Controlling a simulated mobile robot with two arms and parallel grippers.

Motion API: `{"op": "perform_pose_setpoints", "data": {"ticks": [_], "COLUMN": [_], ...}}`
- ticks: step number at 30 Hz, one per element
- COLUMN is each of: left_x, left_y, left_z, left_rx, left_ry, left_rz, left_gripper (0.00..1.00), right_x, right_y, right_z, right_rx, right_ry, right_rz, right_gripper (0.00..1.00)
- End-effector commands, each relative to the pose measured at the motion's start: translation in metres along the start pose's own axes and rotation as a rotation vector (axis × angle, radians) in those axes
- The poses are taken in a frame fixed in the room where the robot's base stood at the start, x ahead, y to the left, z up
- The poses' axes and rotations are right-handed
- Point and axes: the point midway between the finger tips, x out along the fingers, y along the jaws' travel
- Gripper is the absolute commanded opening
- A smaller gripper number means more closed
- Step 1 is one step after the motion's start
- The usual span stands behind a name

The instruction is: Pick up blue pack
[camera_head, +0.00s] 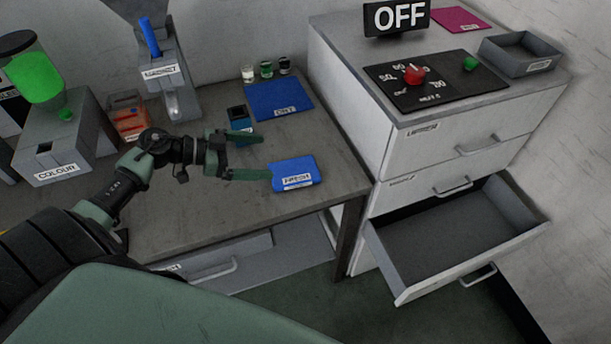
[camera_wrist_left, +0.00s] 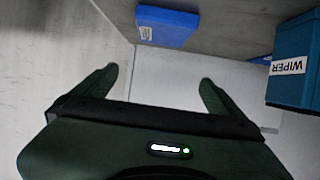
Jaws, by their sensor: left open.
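The blue pack (camera_head: 294,174), with a white label at its front, lies on the grey table near its right front edge. It also shows at the top of the left wrist view (camera_wrist_left: 166,27). My left gripper (camera_head: 262,155) is open and empty, its fingers pointing right. In the head view the nearer finger's tip is beside the pack's left side; I cannot tell if it touches. The left wrist view shows the two fingers (camera_wrist_left: 158,85) spread apart, with the pack beyond them. My right gripper is not in view.
A teal wiper box (camera_head: 239,119) stands close behind the left gripper; it also shows in the left wrist view (camera_wrist_left: 294,65). A blue mat (camera_head: 279,101) lies behind. A white cabinet (camera_head: 400,153) with an open drawer (camera_head: 455,246) stands right of the table.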

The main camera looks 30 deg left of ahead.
Motion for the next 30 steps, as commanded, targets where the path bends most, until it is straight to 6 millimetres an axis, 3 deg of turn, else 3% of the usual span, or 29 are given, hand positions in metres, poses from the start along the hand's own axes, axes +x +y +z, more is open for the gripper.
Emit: {"op": "perform_pose_setpoints", "data": {"ticks": [1,7,11,17,30], "left_x": [0.006,0.016,0.021,0.033,0.091], "left_y": [0.000,0.000,0.000,0.000,0.002], "left_z": [0.014,0.039,0.051,0.050,0.045], "left_rx": [0.000,0.000,0.000,0.000,-0.002], "left_ry": [0.000,0.000,0.000,0.003,0.005], "left_rz": [0.000,0.000,0.000,-0.001,-0.001], "left_gripper": [1.00,1.00,1.00,1.00,1.00], "right_x": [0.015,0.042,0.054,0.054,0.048], "right_y": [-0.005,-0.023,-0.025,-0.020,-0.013], "right_z": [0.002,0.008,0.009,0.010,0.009], "right_rx": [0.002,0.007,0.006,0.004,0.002], "right_ry": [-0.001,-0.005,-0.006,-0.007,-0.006], "right_rz": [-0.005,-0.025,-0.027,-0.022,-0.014], "right_gripper": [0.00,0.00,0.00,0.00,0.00]}}
